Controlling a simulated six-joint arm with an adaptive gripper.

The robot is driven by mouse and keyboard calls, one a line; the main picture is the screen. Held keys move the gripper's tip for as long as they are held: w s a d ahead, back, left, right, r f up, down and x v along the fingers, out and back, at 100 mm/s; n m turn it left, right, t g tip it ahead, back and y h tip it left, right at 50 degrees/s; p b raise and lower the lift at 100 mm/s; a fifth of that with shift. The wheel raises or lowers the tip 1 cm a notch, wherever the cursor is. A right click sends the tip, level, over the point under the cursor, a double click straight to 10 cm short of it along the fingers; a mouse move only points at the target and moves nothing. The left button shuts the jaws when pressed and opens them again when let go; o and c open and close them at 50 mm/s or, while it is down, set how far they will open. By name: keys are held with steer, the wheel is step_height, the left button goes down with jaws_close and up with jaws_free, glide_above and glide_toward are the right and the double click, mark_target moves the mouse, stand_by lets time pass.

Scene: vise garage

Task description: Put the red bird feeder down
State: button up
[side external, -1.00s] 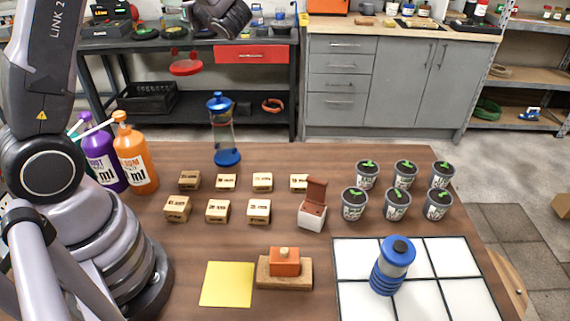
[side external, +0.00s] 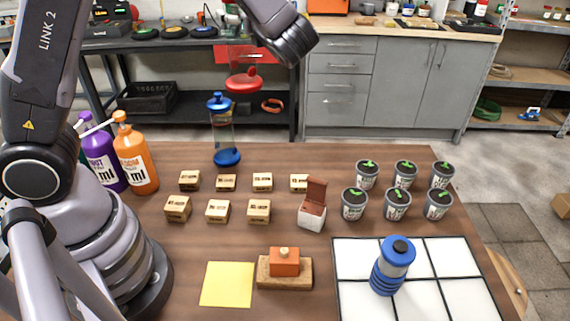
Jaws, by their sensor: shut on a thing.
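The red bird feeder (side external: 244,82) hangs in the air, apart from the table (side external: 330,160), above and slightly right of the blue bird feeder. Its round red base shows clearly, but its clear body is faint against the shelves behind. Its top is not clear near the picture's upper edge. The blue bird feeder (side external: 226,157) stands upright at the table's back edge, with a blue cap and base and a clear body. My wrist shows at the top, right of the red feeder. My gripper's fingertips are not in view.
Several small wooden blocks (side external: 263,182) stand in rows before the blue feeder. Potted seedlings (side external: 397,205) stand at right. A blue-banded container (side external: 392,266) is on the white tiled panel (side external: 470,290). Bottles (side external: 135,158) stand at left. The table's back strip right of the blue feeder is free.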

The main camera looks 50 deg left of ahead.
mark_target(247, 88)
steer(key=f, duration=1.5)
steer(key=shift+d+f, duration=0.3)
steer(key=shift+d, duration=0.05)
steer(key=w+a+f, duration=0.1)
steer(key=w+f, duration=1.2)
steer(key=w, duration=0.1)
steer(key=shift+a, duration=0.3)
steer(key=shift+f, duration=0.2)
steer(key=o, duration=1.2)
steer(key=shift+o, duration=0.2)
